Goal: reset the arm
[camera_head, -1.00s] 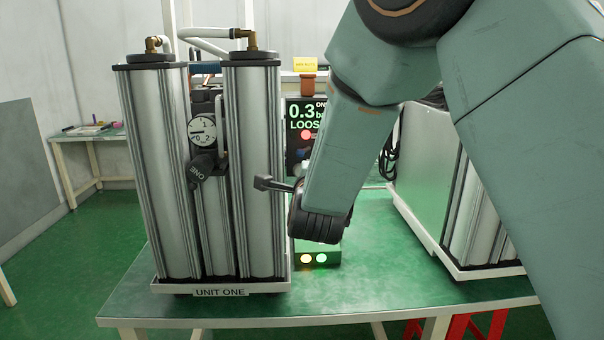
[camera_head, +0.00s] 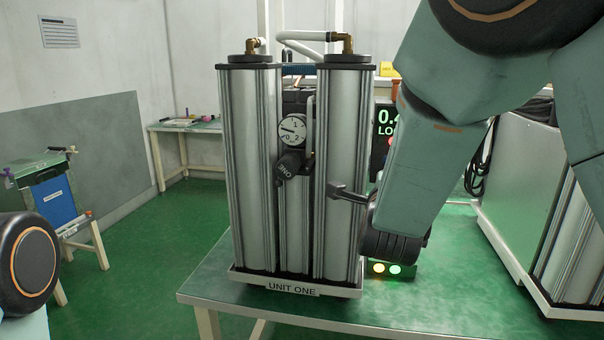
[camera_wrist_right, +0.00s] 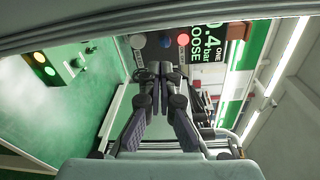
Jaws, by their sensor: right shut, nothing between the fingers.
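My right arm (camera_head: 425,150) comes in from the upper right, bent down so that its dark wrist (camera_head: 395,240) hangs beside the right column of unit one. In the right wrist view, my right gripper (camera_wrist_right: 157,76) is shut and empty, pointing toward a panel with round buttons, including a red one (camera_wrist_right: 183,40). I cannot tell whether its tips touch anything. A rounded dark joint of my left arm (camera_head: 28,262) shows at the lower left; my left gripper is out of view.
Unit one (camera_head: 250,170), with tall metal columns and a gauge (camera_head: 291,130), stands on the green table (camera_head: 240,302). A display (camera_head: 384,118) reading 0.4 is partly behind my right arm. Another metal unit (camera_head: 520,180) stands at right. The left floor has free room.

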